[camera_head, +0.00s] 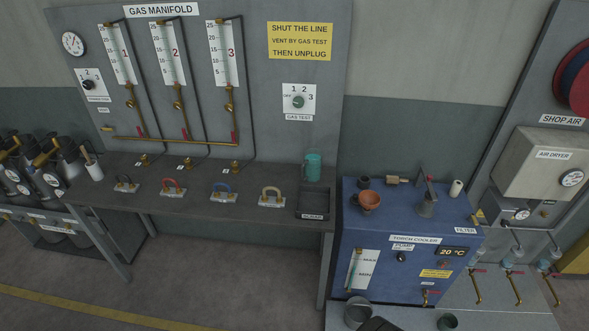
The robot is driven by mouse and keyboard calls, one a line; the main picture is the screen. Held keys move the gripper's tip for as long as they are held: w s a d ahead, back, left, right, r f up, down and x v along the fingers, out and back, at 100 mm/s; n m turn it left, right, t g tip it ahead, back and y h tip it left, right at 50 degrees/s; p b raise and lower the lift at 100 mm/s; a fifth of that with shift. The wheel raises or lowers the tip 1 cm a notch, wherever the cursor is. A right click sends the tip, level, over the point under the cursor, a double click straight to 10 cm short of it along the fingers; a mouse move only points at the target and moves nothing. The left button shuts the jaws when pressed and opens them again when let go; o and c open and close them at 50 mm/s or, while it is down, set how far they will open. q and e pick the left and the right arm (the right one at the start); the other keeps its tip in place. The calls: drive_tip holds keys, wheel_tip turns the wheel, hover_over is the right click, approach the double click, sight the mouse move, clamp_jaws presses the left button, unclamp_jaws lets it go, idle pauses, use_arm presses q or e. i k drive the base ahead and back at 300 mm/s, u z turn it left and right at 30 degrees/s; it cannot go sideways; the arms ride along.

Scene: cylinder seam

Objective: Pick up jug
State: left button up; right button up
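A teal jug-like vessel (313,167) with a side handle stands upright on the grey bench, at the back right behind the scrap tray. A grey metal can (428,205), narrower at the top, stands on the blue torch cooler; I cannot tell for sure which of the two is the jug.
The bench (150,201) carries several coloured shackle-like pieces and a scrap tray (313,216). The torch cooler (345,228) also holds a terracotta cup (366,202) and a white roll (456,188). A metal bucket (357,312) is below. The gas manifold panel rises behind the bench.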

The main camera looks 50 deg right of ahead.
sight(310, 172)
drive_tip(key=u, duration=0.2)
drive_tip(key=i, duration=1.3)
drive_tip(key=z, duration=0.4)
drive_tip(key=i, duration=0.8)
drive_tip(key=z, duration=0.75)
